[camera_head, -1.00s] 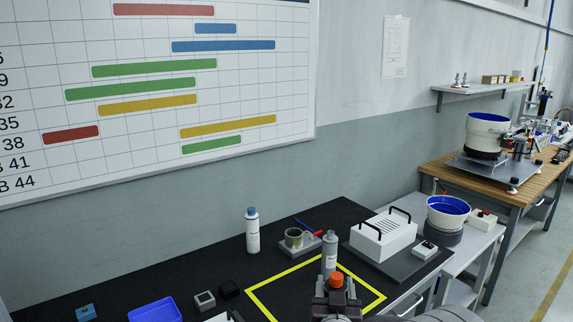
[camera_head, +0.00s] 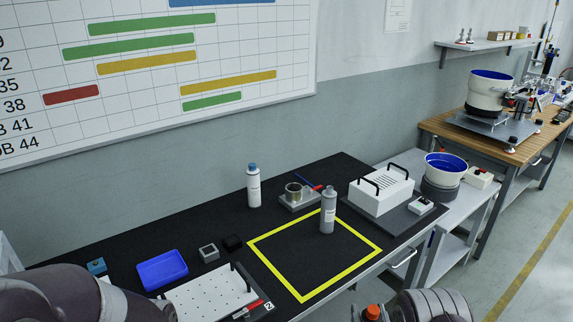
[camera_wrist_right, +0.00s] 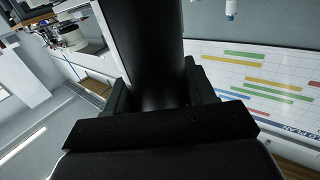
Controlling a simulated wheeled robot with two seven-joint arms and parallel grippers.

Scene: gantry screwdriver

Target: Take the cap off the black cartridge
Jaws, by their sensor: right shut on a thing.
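The black cartridge (camera_wrist_right: 143,40) is a wide dark cylinder in the right wrist view. My right gripper (camera_wrist_right: 156,88) is shut on it, a dark finger on each side. At the bottom edge of the head view, an orange piece (camera_head: 373,312) shows beside my right arm; it looks like the cartridge's cap, but its seating cannot be made out. The cartridge body and right fingers are mostly cut off there. My left arm enters at the lower left; its gripper is not visible.
Most of the outlined area is clear.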

